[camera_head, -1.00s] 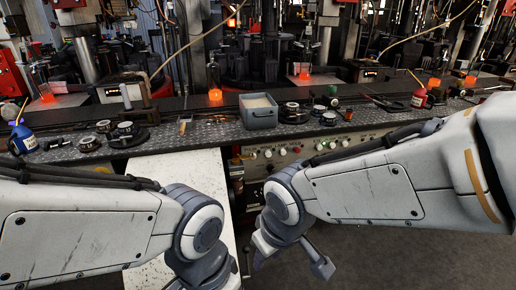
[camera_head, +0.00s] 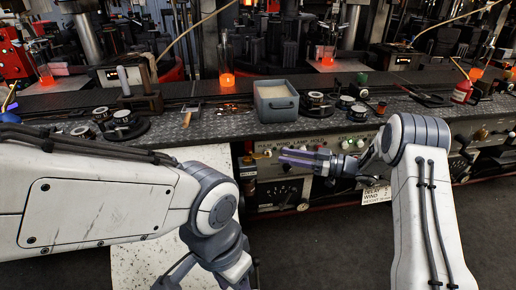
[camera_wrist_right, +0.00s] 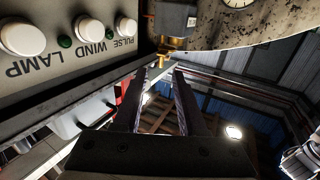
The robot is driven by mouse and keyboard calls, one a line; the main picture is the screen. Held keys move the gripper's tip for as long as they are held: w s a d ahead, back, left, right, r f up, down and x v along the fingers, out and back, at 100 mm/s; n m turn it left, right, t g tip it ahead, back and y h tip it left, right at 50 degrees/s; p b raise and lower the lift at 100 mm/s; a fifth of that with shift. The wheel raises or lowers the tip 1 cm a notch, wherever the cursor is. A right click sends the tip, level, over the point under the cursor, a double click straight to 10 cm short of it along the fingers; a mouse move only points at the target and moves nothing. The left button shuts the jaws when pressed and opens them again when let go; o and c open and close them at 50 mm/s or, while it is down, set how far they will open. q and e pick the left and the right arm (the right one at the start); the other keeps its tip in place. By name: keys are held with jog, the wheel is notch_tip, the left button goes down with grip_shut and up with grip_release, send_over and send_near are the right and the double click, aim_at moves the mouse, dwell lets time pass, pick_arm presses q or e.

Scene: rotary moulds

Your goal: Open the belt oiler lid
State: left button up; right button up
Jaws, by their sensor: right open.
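I cannot tell for certain which part is the belt oiler. A small dark box (camera_wrist_right: 175,20) with a brass fitting (camera_wrist_right: 173,47) shows beyond my right fingertips in the wrist view. A dark fitting (camera_head: 247,168) at the left end of the control panel in the head view may be the same part. No lid can be made out clearly. My right gripper (camera_head: 284,157) points left in front of the panel, apart from that fitting. In the wrist view, the gripper (camera_wrist_right: 160,73) is open with nothing between its fingers.
The control panel (camera_head: 290,192) has knobs and a dial close behind my right gripper. A grey-blue bin (camera_head: 276,115) and several round dark parts sit on the bench (camera_head: 215,124). A white speckled surface (camera_head: 135,262) lies lower left. Glowing orange pieces (camera_head: 227,80) stand farther back.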

aim_at(258, 154)
jog(key=x, duration=1)
jog(key=shift+s, duration=0.1)
grip_shut()
